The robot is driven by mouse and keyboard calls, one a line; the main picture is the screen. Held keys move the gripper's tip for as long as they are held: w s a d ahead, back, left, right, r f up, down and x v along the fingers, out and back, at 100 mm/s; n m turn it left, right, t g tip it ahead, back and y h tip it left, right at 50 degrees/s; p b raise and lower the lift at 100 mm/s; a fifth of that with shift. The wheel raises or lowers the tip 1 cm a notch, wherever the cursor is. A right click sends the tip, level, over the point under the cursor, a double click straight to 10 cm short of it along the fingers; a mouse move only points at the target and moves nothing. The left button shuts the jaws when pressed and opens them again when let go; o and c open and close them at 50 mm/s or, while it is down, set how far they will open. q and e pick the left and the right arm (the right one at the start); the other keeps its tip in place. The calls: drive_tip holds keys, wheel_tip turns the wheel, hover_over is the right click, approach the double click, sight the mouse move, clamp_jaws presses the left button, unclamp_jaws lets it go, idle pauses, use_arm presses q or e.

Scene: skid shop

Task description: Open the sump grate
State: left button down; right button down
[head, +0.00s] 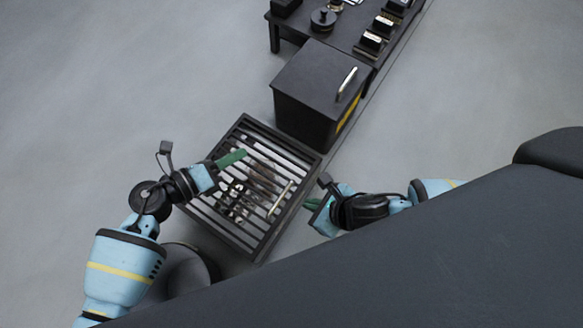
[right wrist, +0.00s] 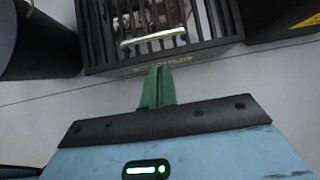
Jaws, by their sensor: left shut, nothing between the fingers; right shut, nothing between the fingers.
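The sump grate (head: 222,213) is a dark square frame with parallel bars, lying flat and closed over a lighter pit with dark items showing between the bars. Its silver bar handle (head: 281,198) is near the right side; the handle also shows in the right wrist view (right wrist: 153,37). My left gripper (head: 232,158) has green fingers, is shut and empty, and hangs over the upper part of the grate. My right gripper (head: 312,204) is shut and empty, just right of the grate's edge. In the right wrist view its green fingers (right wrist: 157,88) point toward the handle, apart from it.
A dark box cabinet (head: 300,92) with a silver handle stands beside the grate's upper right edge. A dark bench (head: 350,35) with several small items is beyond it. A dark round bin (head: 187,270) stands below the grate at left. Open grey floor lies left.

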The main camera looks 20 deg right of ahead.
sight(291, 204)
drive_tip(key=shift+x, duration=4.95)
drive_tip(key=shift+w+a+r, duration=0.15)
drive_tip(key=shift+w+r, duration=0.05)
drive_tip(key=shift+r, duration=0.75)
use_arm(q)
drive_tip(key=c, duration=2.1)
unclamp_jaws()
drive_tip(key=shift+c, duration=0.2)
drive_tip(key=o, duration=0.7)
use_arm(e)
drive_tip(key=shift+w+a+r, duration=0.1)
